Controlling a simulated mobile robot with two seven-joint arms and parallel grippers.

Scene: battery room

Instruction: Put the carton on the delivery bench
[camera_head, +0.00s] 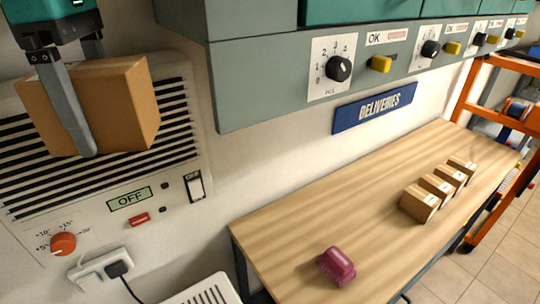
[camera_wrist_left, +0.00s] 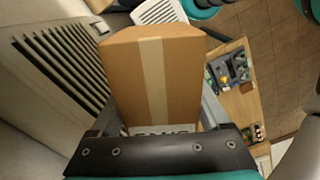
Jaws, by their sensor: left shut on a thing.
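My left gripper (camera_head: 75,110) is at the upper left in the head view, with one grey finger showing across the front of a brown carton (camera_head: 128,100). It is shut on the carton and holds it up in front of a wall unit with slats. In the left wrist view the carton (camera_wrist_left: 180,75) fills the middle, with a pale tape strip along it. The delivery bench (camera_head: 290,235) has a wooden top and stands lower right of the carton, under a blue DELIVERIES sign (camera_head: 374,107). The carton is apart from the bench. My right gripper is not in view.
A row of several small boxes (camera_head: 420,204) stands on the bench's right part. A dark pink object (camera_head: 337,266) lies near its front. A grey panel (camera_head: 270,85) with knobs overhangs the bench's back. An orange rack (camera_head: 490,150) stands at the right. The bench's middle is clear.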

